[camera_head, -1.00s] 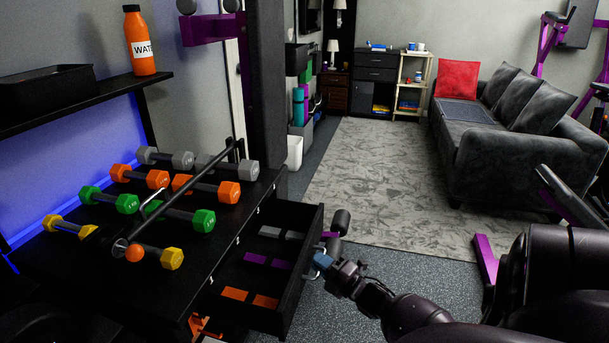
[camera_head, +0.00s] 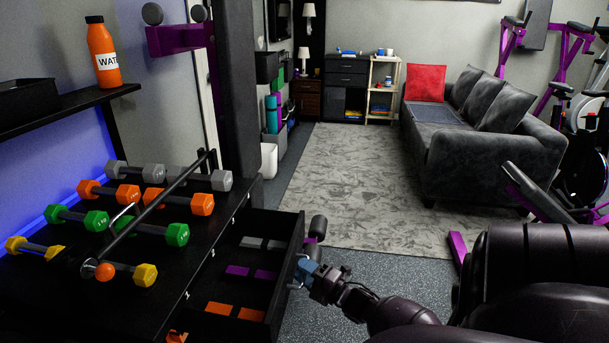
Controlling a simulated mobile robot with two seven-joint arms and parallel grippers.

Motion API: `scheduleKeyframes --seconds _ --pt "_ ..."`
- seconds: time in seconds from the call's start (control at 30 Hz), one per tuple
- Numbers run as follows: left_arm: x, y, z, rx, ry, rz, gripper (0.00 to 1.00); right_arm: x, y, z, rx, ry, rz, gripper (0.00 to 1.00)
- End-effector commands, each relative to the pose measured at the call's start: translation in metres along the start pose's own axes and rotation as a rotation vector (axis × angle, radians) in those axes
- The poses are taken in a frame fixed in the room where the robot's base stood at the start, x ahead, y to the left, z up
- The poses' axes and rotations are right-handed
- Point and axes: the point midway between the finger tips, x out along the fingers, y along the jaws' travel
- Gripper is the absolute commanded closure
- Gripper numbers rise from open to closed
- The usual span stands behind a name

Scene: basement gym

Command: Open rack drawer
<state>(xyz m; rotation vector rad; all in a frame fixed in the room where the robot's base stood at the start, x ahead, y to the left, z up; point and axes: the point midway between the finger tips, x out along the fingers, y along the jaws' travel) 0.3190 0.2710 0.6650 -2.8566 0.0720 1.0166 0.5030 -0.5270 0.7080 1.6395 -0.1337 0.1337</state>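The black rack (camera_head: 190,262) stands at the left of the head view. Its drawer (camera_head: 289,262) is pulled out toward the right and shows its inside, with grey, purple and orange blocks lying in it. My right gripper (camera_head: 303,270) is at the drawer's outer front face, by the handle. Its fingers are small and partly hidden there, so I cannot tell whether they are closed on the handle. My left gripper is not in the view.
Several coloured dumbbells (camera_head: 178,234) and a black bar lie on the rack top. An orange water bottle (camera_head: 103,52) stands on the shelf above. A grey sofa (camera_head: 470,150) and a patterned rug (camera_head: 345,180) are beyond. The floor right of the drawer is partly clear.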

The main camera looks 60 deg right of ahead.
Motion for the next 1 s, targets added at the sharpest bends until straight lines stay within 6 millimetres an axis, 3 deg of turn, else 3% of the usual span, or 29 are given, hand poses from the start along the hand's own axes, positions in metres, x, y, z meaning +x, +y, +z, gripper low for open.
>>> scheduleKeyframes --seconds 0.23,0.7,1.0 --pt "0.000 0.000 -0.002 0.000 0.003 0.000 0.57 -0.014 0.000 0.000 0.000 -0.001 -0.001 0.63" --pt "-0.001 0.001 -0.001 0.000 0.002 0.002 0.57 -0.092 0.000 0.000 0.001 -0.001 -0.001 0.63" --pt "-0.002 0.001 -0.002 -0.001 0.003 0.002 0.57 -0.108 0.000 0.000 0.000 0.000 0.001 0.63"
